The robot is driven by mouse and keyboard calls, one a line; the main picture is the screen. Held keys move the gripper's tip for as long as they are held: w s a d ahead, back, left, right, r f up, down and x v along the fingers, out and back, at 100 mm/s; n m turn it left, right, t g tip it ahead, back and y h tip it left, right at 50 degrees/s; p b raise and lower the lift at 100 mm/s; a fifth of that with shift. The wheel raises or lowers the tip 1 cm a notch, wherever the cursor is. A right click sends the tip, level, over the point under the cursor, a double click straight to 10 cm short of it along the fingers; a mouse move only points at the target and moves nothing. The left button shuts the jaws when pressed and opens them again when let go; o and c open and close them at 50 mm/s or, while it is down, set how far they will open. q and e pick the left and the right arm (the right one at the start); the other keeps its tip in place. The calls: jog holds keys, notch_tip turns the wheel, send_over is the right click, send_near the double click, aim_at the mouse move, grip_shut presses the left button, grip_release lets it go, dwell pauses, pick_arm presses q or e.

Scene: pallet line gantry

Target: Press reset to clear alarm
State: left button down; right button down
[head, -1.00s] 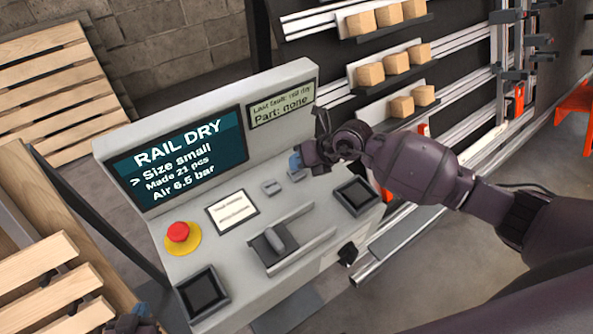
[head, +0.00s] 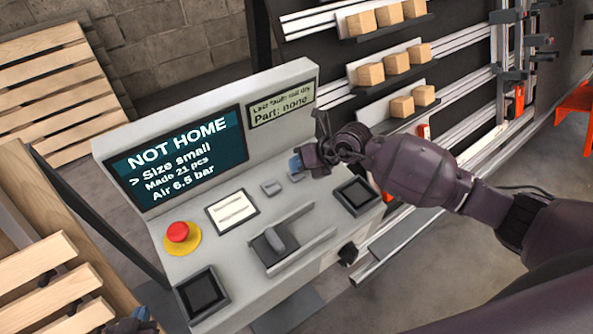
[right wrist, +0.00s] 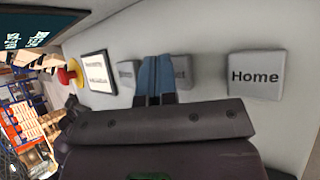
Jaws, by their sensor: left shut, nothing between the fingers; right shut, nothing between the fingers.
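The control panel (head: 185,245) has a screen (head: 178,160) reading "NOT HOME", "Size small", "Made 21 pcs", "Air 6.5 bar". My right gripper (head: 295,162) is shut and empty over the row of grey buttons. In the right wrist view its blue fingertips (right wrist: 155,78) partly cover a middle button (right wrist: 183,70), whose label ends in what looks like "et" or "ct". I cannot tell whether they touch it. A "Home" button (right wrist: 255,76) is to their right, and a partly hidden button (right wrist: 126,74) to their left. My left gripper (head: 141,314) is shut at the bottom left edge.
A red emergency stop (head: 178,232) on a yellow base, a label card (head: 232,211), a lever handle (head: 275,240) and two dark square trays (head: 203,293) are on the panel. A small display (head: 281,105) reads "Part: none". Wooden blocks (head: 370,74) sit on racks behind; pallets (head: 45,290) stand left.

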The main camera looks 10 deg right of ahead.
jog(key=shift+r+p, duration=0.85)
jog(key=shift+r, duration=0.05)
notch_tip(320, 180, up, 2)
jog(key=shift+r+p, duration=0.2)
jog(key=shift+p, duration=0.8)
jog(key=shift+r+p, duration=0.9)
jog(key=shift+r, duration=0.05)
jog(key=shift+r+p, duration=0.35)
